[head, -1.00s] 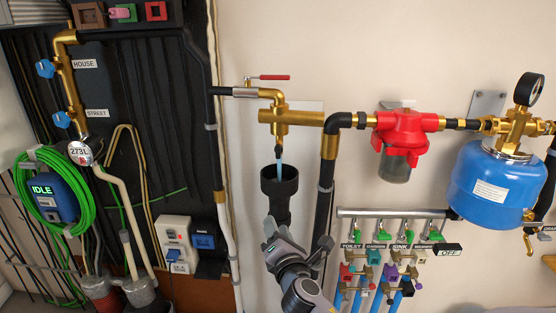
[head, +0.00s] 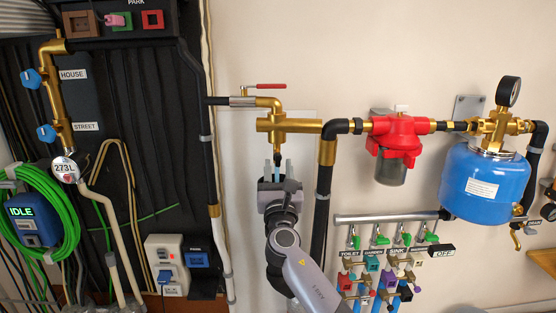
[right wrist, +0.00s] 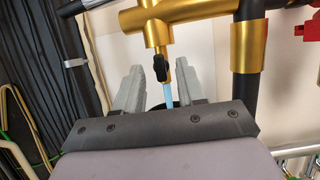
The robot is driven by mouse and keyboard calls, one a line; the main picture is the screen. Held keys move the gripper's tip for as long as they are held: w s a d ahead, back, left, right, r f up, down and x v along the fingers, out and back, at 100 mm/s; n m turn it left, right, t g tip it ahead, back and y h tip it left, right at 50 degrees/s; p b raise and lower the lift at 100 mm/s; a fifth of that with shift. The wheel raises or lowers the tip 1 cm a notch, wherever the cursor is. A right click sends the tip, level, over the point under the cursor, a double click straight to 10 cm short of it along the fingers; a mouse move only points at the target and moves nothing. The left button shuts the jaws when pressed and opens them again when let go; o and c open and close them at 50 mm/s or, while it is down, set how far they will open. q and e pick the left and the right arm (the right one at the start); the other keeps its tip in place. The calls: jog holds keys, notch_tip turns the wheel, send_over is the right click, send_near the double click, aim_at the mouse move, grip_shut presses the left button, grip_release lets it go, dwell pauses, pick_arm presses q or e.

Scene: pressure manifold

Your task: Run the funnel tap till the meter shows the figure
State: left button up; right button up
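The brass funnel tap (head: 277,143) hangs below a brass tee, with a small black handle (right wrist: 160,66) showing in the right wrist view. A pale blue water stream (right wrist: 168,96) runs down from its spout. The black funnel under it is mostly hidden behind my right gripper (head: 278,167). That gripper points up just below the spout, open, its fingers either side of the tap and stream in the right wrist view (right wrist: 165,72); I see no grip on the handle. The round white meter (head: 65,168) at the left reads 273L. My left gripper is out of view.
A red-lever valve (head: 264,87) sits above the tee. A red filter (head: 397,130) and blue tank (head: 485,184) stand right. Small labelled valves (head: 388,238) line the lower right. A green hose (head: 62,220) and black pipe (head: 210,165) are at the left.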

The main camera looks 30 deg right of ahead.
aim_at(278, 162)
jog(key=shift+x, duration=1.95)
grip_shut()
jog(key=shift+f, duration=0.1)
